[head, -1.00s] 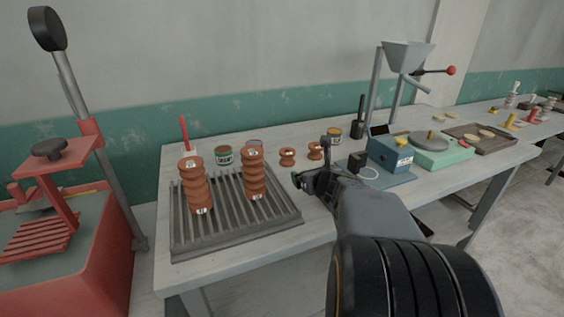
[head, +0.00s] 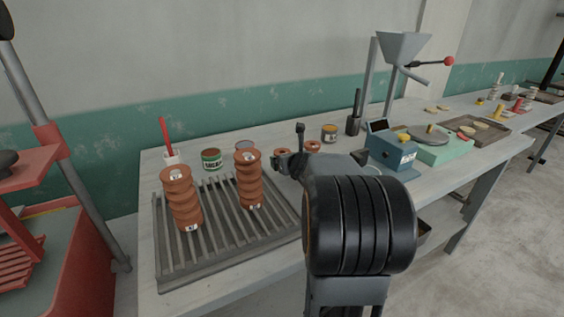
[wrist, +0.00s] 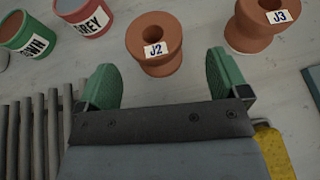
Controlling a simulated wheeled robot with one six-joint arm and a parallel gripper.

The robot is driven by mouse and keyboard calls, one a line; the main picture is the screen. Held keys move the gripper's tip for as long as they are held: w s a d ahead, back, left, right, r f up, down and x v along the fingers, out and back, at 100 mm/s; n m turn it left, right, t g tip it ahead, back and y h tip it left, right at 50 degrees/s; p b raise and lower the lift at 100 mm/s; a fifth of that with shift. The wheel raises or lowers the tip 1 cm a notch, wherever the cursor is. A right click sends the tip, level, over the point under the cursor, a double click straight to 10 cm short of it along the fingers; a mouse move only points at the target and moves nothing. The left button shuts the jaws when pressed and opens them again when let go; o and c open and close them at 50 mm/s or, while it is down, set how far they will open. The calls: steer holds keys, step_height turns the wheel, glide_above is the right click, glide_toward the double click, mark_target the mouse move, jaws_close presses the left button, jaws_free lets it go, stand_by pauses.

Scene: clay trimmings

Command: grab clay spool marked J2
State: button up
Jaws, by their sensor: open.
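The clay spool marked J2 (wrist: 155,46) is a short terracotta spool with a centre hole and a white label. In the wrist view it stands just beyond and between the green fingertips of my gripper (wrist: 163,74), which is open and empty. A like spool marked J3 (wrist: 262,25) stands to its right. In the head view my gripper (head: 283,160) hangs over the bench behind the slatted rack. There the J2 spool (head: 282,151) is partly hidden by my gripper, and its label cannot be read.
Two tall ribbed clay pieces (head: 181,199) (head: 249,180) stand on a slatted rack (head: 165,275). Cans marked GREY (wrist: 88,17) and a green one (wrist: 28,36) stand left of J2. A blue box (head: 391,152) stands further right on the bench.

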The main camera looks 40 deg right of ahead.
steer(key=shift+b+x, duration=0.3)
steer(key=shift+x, duration=2.5)
steer(key=shift+w+a, duration=0.1)
steer(key=shift+a, duration=0.05)
steer(key=shift+c, duration=0.4)
steer(key=shift+r, duration=0.1)
steer(key=c, duration=1.1)
